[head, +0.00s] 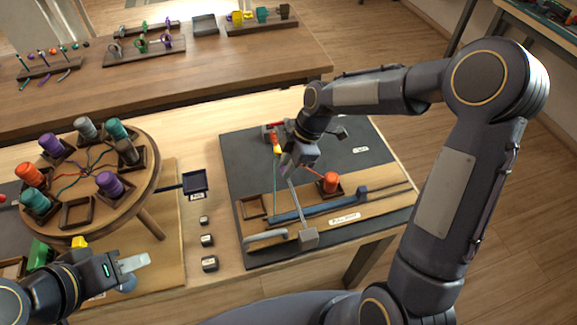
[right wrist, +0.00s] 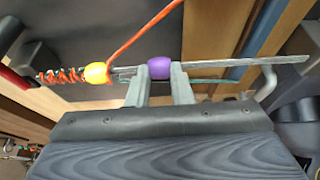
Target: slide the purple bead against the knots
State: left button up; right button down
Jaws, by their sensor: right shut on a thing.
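The purple bead (right wrist: 160,68) sits on a thin grey rod (right wrist: 225,62) between the two fingertips of my right gripper (right wrist: 161,74), which is shut on it. The yellow bead (right wrist: 96,73) is on the same line to the left, with a short gap between it and the purple bead. The orange-red knots (right wrist: 62,76) lie left of the yellow bead and touch it. In the head view the yellow bead (head: 278,149) and knots (head: 274,137) show just beyond my right gripper (head: 287,172). My left gripper (head: 135,263) is at the lower left, away from the cord; its jaw opening is unclear.
An orange cord (right wrist: 138,33) rises from beside the yellow bead, and a teal cord (right wrist: 215,81) runs along the rod. A round stand (head: 72,195) with colored spools is at left. An orange spool (head: 330,182) stands right of the rod. The dark mat (head: 240,150) has free room.

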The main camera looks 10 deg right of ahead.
jog(key=c, duration=1.3)
grip_release()
jog(key=shift+o, duration=0.2)
jog(key=v, duration=0.8)
jog(key=shift+a+f, duration=0.1)
